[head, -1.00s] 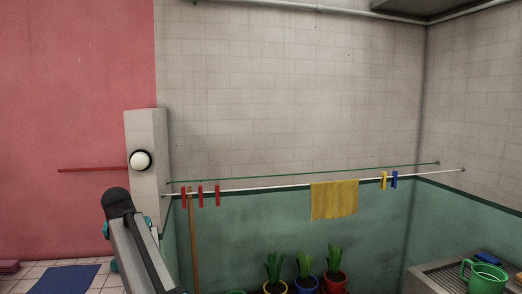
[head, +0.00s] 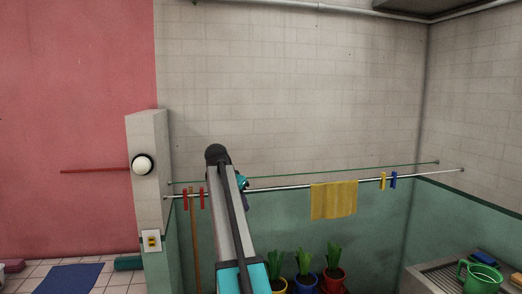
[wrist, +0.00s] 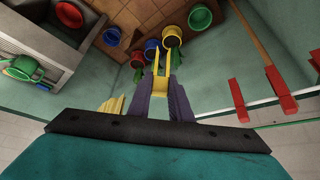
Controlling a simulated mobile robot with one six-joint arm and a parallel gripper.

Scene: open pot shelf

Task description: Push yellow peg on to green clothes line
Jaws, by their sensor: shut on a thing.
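My gripper (wrist: 165,98) is shut on a yellow peg (wrist: 158,64), which sticks out between its purple fingers in the wrist view. In the head view the arm covers much of the gripper, and the held peg is not visible. The green clothes line (head: 330,169) runs across the wall, behind and slightly above the white line (head: 285,187). Part of the green line shows at the right of the wrist view (wrist: 292,123). I cannot tell whether the held peg touches a line. Another yellow peg (head: 383,181) hangs on the white line at the right.
Red pegs (head: 201,199) hang at the left of the white line.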

